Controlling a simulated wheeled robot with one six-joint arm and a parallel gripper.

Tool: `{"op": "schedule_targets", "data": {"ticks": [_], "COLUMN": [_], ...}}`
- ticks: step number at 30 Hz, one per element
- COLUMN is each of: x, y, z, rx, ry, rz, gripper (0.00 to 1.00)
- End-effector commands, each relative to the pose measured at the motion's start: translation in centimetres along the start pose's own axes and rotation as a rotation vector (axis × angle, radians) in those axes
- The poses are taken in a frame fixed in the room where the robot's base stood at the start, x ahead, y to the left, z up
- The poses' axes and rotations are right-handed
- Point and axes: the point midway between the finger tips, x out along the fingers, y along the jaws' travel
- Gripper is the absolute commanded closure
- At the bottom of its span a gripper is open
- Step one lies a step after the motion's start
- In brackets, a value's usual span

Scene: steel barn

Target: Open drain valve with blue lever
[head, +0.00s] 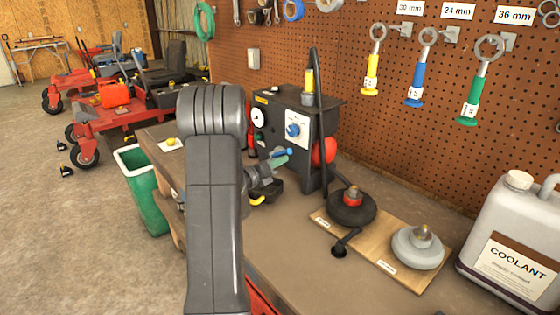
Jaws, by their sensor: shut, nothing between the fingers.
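A dark box-shaped unit (320,130) stands on the bench against the pegboard, with a round gauge (258,118) and a blue knob (292,130) on a white plate. A small blue lever (286,152) shows low on its front. My gripper (277,162) is shut and empty at the lever, its fingers pointing at the unit's lower front. Whether it touches the lever I cannot tell. My arm hides part of the unit's left side and the bench in front. The valve body under the lever is not clearly visible.
A wooden board (370,243) with a black round fitting (351,207) and a grey one (417,247) lies to the right. A coolant jug (513,245) stands at the far right. A green bin (143,190) is left of the bench. Wrenches hang above.

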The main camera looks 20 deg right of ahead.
Motion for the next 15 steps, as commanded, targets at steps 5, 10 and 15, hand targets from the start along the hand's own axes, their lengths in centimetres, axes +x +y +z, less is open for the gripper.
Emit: {"op": "schedule_targets", "data": {"ticks": [5,10,15], "x": [0.1,0.1,0.1], "y": [-0.6,-0.7,-0.5], "z": [1.7,2.9,4.0], "rx": [-0.168,-0.329,-0.491], "ry": [-0.001,-0.001,-0.001], "rz": [0.009,0.017,0.026], "gripper": [1.00,1.00,1.00]}}
